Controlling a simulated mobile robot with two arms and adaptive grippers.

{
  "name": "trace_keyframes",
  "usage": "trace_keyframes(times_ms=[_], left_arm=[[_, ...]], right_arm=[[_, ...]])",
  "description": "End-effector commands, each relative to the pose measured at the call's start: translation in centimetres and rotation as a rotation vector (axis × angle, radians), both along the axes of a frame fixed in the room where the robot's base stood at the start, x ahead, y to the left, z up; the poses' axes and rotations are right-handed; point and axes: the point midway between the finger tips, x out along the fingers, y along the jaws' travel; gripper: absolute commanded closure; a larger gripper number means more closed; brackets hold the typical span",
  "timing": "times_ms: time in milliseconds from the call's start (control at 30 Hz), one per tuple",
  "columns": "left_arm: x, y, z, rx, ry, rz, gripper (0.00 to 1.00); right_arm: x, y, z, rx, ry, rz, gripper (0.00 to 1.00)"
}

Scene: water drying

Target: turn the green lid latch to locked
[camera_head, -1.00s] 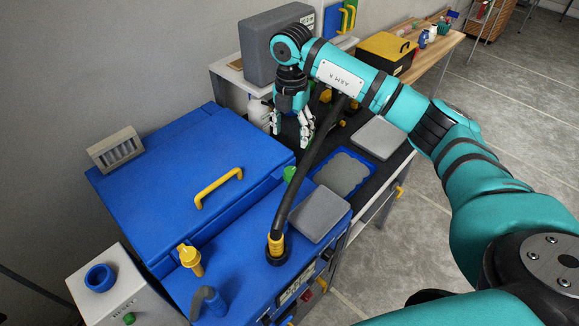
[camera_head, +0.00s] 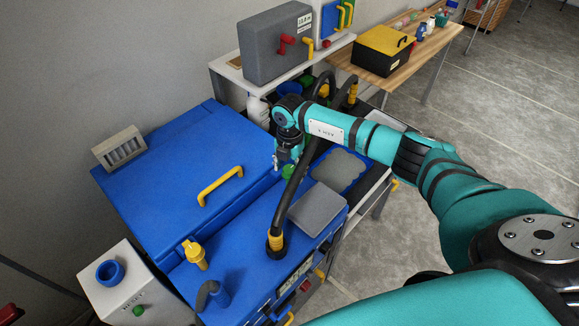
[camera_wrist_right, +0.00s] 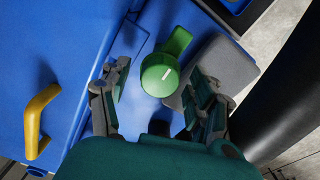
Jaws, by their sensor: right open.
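My left gripper is not in view.
A black hose (camera_head: 300,190) rises from the blue machine close to my right gripper. A grey pad (camera_head: 318,208) lies beside the latch, and a blue-rimmed tray (camera_head: 341,168) is beyond it. A yellow knob (camera_head: 194,254) stands at the front.

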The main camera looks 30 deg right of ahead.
Motion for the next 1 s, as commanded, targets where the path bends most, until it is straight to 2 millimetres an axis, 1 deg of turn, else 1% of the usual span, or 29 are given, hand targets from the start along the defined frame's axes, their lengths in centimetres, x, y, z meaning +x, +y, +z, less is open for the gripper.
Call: trace_keyframes(times_ms=[133,533,567,767,1000], left_arm=[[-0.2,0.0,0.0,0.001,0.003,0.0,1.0],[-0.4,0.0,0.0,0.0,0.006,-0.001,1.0],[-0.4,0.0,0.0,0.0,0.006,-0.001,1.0],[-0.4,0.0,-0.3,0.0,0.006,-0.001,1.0],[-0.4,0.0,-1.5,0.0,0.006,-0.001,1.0]], right_arm=[[0.0,0.0,0.0,0.0,0.0,0.0,0.39],[0.0,0.0,0.0,0.0,0.0,0.0,0.92],[0.0,0.0,0.0,0.0,0.0,0.0,0.93],[0.0,0.0,0.0,0.0,0.0,0.015,0.93],[0.0,0.0,-0.2,-0.001,-0.001,0.113,0.93]])
